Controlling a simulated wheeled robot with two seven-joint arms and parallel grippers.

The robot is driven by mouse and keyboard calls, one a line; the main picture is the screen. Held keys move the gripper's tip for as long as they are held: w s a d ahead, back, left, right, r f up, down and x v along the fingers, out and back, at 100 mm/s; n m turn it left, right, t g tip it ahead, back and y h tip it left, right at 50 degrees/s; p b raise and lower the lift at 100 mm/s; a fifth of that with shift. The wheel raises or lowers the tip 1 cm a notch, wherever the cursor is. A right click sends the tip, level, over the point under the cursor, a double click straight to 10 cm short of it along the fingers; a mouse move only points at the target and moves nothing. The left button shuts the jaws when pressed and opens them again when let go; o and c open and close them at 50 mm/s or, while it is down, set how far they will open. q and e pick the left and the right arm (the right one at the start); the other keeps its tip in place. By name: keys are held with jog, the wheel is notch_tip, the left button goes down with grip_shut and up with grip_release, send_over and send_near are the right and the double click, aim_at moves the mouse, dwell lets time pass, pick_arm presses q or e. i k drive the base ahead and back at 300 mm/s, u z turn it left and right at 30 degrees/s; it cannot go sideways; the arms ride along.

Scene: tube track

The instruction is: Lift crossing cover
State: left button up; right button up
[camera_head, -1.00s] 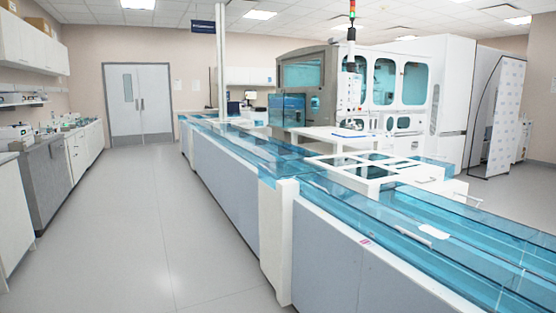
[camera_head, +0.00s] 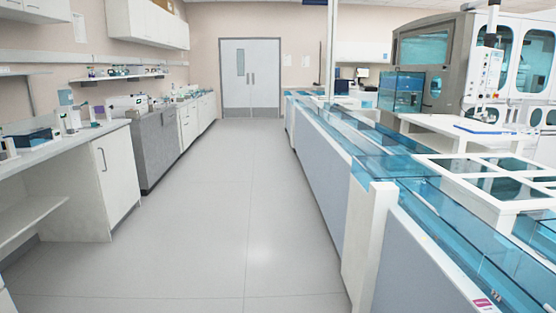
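A long tube track with transparent blue covers (camera_head: 362,139) runs along the right side from the near right corner toward the back. A white post-like section (camera_head: 368,240) breaks its grey side panels, and a blue cover section (camera_head: 392,168) sits on top of it. To its right is a white frame with dark window panels (camera_head: 490,187). The covers in view look closed and flat. I cannot tell which one is the crossing cover. Neither of my grippers is in view.
A clear grey floor aisle (camera_head: 230,200) leads to double doors (camera_head: 250,77). Counters and cabinets (camera_head: 118,170) line the left wall. A large analyser machine (camera_head: 425,65) stands behind the track at right. A white table with a clipboard (camera_head: 482,128) stands before it.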

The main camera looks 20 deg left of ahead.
aim_at(405, 161)
jog(key=u, duration=0.9)
jog(key=i, duration=3.85)
jog(key=z, duration=1.1)
